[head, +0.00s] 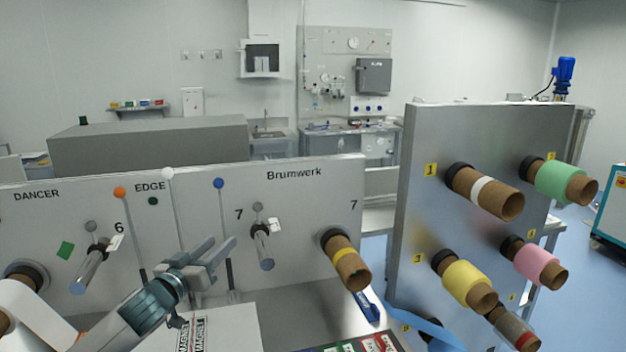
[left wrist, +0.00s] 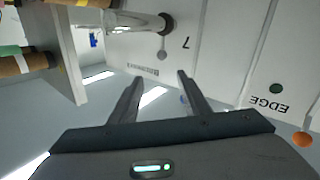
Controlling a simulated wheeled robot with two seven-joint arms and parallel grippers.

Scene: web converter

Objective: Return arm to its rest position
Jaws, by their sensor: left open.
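My left gripper (head: 222,250) is in the head view, in front of the machine's grey panel marked "Brumwerk" (head: 300,200). Its arm comes in from the lower left. Its two fingers are apart, with nothing between them. The left wrist view also shows the two open fingers (left wrist: 156,85) with a free gap and the panel, upside down, beyond them. Whether the fingers touch anything on the panel cannot be told, but they appear clear of it. My right gripper is not seen in either view.
The panel carries a shaft at 7 (head: 262,248), a shaft at 6 (head: 90,268) and a brown core with yellow band (head: 350,268). At right, a metal board (head: 420,220) holds several cores, including a green one (head: 558,180). A white roll (head: 35,315) is at lower left.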

